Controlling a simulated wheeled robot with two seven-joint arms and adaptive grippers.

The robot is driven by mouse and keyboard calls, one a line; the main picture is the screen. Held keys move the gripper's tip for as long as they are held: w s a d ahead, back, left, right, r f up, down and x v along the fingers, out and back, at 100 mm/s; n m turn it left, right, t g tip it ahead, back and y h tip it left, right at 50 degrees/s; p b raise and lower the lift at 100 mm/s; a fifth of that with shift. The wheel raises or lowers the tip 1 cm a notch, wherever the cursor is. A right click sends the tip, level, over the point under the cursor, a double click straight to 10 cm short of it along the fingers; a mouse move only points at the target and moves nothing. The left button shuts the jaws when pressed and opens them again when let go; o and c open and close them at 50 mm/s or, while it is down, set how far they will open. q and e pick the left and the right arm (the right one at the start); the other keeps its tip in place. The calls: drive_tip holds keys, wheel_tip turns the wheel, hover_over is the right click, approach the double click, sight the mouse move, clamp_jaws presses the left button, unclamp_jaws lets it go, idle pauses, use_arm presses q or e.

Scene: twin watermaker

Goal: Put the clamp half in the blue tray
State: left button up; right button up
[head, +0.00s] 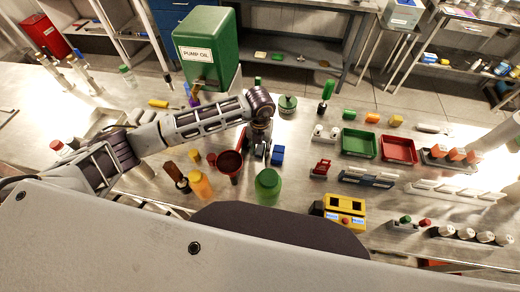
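My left gripper (258,148) points down over the middle of the bench, with its arm reaching in from the left. It is too small and dark to tell whether its fingers are open or shut, or whether they hold anything. A small blue box-like thing (278,155) is just right of the fingers; I cannot tell whether it is the blue tray. I cannot pick out the clamp half for certain; it may be hidden by the gripper or too small to recognise. My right gripper is not in view.
A dark red funnel-like bowl (229,163) and a green bottle (267,186) stand close to the gripper. A green tray (359,144) and a red tray (399,150) lie to the right. A yellow device (343,211) sits nearer. A green pump-oil tank (208,48) stands behind.

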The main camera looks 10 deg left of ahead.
sight(260, 149)
use_arm(q)
drive_tip(key=c, duration=0.7)
wheel_tip(260, 149, up, 8)
drive_tip(key=shift+r+b, duration=0.25)
drive_tip(key=shift+b, duration=0.5)
drive_tip(key=shift+r, duration=0.75)
